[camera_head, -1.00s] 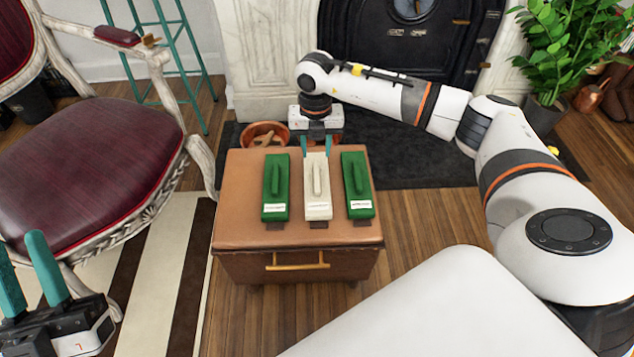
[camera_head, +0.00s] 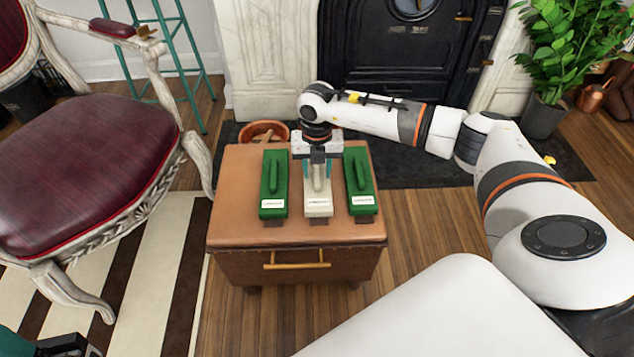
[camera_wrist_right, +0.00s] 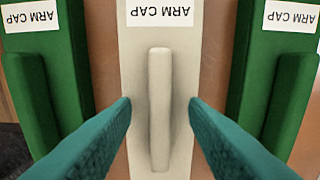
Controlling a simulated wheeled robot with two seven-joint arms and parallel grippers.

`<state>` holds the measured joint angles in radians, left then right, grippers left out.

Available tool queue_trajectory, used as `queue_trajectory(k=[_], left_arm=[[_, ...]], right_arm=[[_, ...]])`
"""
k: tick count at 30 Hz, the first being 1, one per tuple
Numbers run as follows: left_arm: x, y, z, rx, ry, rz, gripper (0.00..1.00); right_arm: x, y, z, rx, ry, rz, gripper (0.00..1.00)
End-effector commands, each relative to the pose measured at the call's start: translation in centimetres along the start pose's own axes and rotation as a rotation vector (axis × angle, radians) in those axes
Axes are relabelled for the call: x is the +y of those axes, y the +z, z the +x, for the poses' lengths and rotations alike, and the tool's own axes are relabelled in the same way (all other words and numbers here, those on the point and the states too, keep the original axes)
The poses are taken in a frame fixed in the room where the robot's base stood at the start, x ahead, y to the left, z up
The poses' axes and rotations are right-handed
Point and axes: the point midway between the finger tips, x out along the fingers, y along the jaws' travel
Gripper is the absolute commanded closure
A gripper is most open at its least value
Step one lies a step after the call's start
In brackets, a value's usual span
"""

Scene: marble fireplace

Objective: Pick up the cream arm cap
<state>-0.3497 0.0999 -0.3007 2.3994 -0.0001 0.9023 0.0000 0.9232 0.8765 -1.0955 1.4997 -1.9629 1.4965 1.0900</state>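The cream arm cap (camera_head: 318,205) lies on the brown leather-topped chest between two green arm caps. It has a raised handle ridge and a white label; the ridge (camera_wrist_right: 159,108) shows in the right wrist view with the label above it. My right gripper (camera_head: 317,176) points down over the cream cap. Its teal fingers (camera_wrist_right: 160,110) are open, one on each side of the ridge, with gaps showing on both sides. The far part of the cap is hidden by the gripper in the head view. My left gripper is mostly cut off at the bottom left (camera_head: 30,345).
A green arm cap (camera_head: 273,185) lies left of the cream one and another (camera_head: 359,182) lies to the right, both close. The brown chest (camera_head: 235,225) has clear leather at its sides. A terracotta bowl (camera_head: 250,130) stands behind it. A red chair (camera_head: 90,170) is at left.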

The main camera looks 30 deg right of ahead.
Motion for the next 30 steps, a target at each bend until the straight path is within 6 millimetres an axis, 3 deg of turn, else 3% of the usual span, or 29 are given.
queue_trajectory(k=[8,16,25,30], left_arm=[[0.0,0.0,-0.1,0.002,0.0,0.0,0.69],[0.0,-0.1,-0.1,0.002,0.0,0.0,0.69],[0.0,-0.1,0.0,0.003,0.0,0.0,0.69],[0.0,0.2,1.0,0.004,0.0,0.0,0.69]], right_arm=[[0.0,0.0,0.4,0.001,0.0,0.0,0.6],[0.0,0.0,0.4,0.001,0.0,0.0,1.0],[0.0,0.0,0.1,0.001,-0.001,0.0,1.0],[0.0,-0.1,-2.1,0.003,-0.001,0.001,1.0]])
